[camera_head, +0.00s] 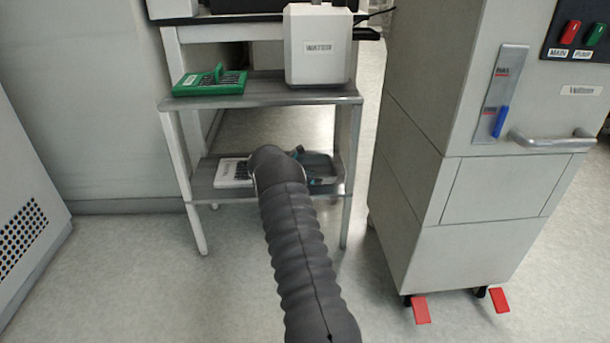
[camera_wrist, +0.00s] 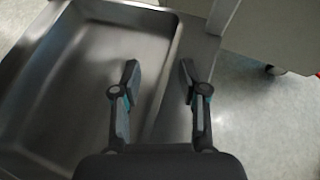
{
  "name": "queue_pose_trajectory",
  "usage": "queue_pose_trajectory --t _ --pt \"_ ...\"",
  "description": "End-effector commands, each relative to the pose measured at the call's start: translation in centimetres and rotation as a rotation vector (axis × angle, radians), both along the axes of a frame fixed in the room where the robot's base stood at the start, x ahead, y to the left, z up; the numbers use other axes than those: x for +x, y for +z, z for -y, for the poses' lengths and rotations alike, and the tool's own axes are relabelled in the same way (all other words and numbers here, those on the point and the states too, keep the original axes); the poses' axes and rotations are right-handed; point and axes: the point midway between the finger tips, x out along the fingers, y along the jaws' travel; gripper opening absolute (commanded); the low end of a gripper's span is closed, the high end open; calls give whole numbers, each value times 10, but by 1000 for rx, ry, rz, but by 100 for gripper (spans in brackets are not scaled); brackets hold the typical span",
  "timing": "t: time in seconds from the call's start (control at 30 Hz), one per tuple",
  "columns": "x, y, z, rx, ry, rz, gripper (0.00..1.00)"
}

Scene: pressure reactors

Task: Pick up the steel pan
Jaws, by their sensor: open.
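The steel pan (camera_wrist: 85,70) is a shallow grey metal tray with raised walls, filling the left half of the wrist view. In the head view only part of the pan (camera_head: 318,165) shows on the lower shelf, partly hidden by my arm. My gripper (camera_wrist: 158,72) is open, with one finger over the pan's inside and the other beyond its right wall. The pan's right rim passes between the two fingers. I cannot tell how far above the rim the fingertips are. My gripper (camera_head: 312,166) is small and partly hidden in the head view.
The lower shelf (camera_head: 205,193) also holds a white rack (camera_head: 232,172) left of my arm. Table legs flank the shelf. A grey cabinet (camera_head: 425,130) stands close on the right.

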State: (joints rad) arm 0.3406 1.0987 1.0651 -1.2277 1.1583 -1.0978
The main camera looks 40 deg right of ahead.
Motion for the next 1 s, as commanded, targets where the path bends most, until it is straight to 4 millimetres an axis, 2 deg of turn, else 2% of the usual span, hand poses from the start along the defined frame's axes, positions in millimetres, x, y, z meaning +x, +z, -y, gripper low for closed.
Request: queue_pose_trajectory --t 0.13,0.3,0.83,1.0 --pt "0 1 0 0 1 0 43" --pt "0 1 0 0 0 0 1" --pt "0 3 -1 0 1 0 0" --pt "1 22 -1 -1 0 2 0"
